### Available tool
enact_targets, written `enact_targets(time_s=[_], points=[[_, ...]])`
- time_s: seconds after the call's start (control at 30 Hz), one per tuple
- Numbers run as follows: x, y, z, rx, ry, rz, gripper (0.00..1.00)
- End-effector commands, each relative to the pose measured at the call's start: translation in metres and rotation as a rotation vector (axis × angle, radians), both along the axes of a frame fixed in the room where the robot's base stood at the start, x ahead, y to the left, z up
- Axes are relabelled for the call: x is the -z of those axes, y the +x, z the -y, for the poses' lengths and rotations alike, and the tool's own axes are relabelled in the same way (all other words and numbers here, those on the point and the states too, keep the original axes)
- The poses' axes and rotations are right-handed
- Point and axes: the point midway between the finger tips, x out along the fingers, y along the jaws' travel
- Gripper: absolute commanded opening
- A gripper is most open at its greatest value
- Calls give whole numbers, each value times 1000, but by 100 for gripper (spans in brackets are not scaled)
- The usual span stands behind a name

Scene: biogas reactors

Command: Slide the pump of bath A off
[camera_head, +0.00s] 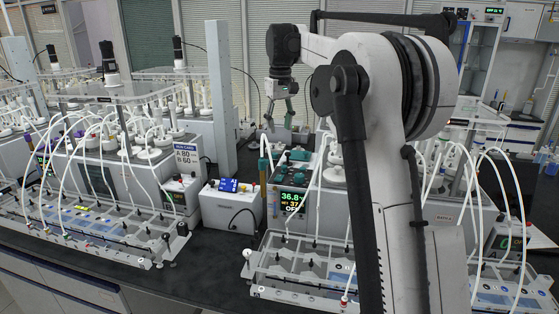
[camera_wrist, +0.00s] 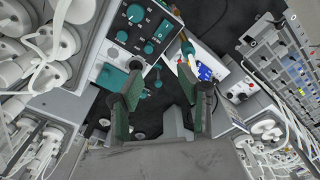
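My gripper (camera_head: 279,113) hangs fingers-down above the control unit with the lit display in the head view. In the wrist view my gripper (camera_wrist: 160,82) has its two green-padded fingers wide apart with nothing held between them. I cannot tell which control is the pump slider of bath A.
A white box with a blue display (camera_head: 228,186) stands left of the control unit. A run card (camera_head: 186,154) reads A 80, B 60. Racks of bottles with white tubes stand on both sides. A grey column (camera_head: 220,90) rises nearby. Dark bench (camera_head: 215,250) is free between the trays.

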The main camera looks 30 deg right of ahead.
Motion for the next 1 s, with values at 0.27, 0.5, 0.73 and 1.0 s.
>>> enact_targets(time_s=[0.27,0.5,0.73,1.0], points=[[12,23,27,-7,14,-50,36],[28,25,29,-8,15,-55,36],[67,24,29,-8,15,-54,36],[116,24,29,-8,15,-54,36]])
